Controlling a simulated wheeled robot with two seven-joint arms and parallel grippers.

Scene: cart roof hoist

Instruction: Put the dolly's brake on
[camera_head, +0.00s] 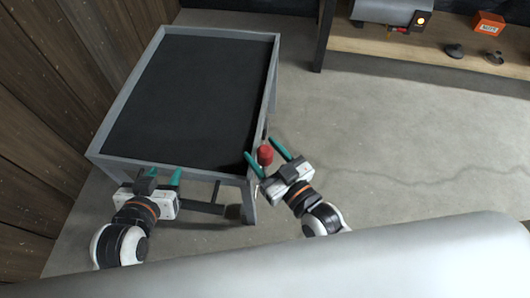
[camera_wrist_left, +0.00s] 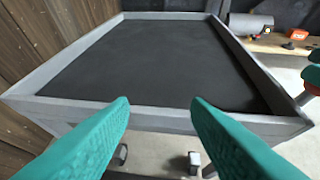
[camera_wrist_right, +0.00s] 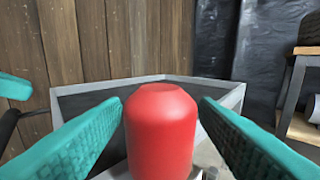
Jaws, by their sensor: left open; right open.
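The dolly (camera_head: 279,38) is a grey-framed cart with a black flat bed and low rims, standing on the left of the head view. A red cylindrical knob (camera_head: 265,155), apparently the brake handle's grip, is at its near right corner. My right gripper (camera_head: 264,156) is open with teal fingers on either side of the knob. In the right wrist view the red knob (camera_wrist_right: 161,130) stands upright between the fingers, with gaps visible. My left gripper (camera_head: 166,177) is open and empty at the dolly's near edge. The left wrist view shows the near rim (camera_wrist_left: 160,118) beyond its fingers.
A wooden bench (camera_head: 440,48) at the back right holds a grey cylinder (camera_head: 385,10), an orange box (camera_head: 488,23) and dark small parts. A wooden wall (camera_head: 50,90) stands close on the left. The concrete floor on the right is clear.

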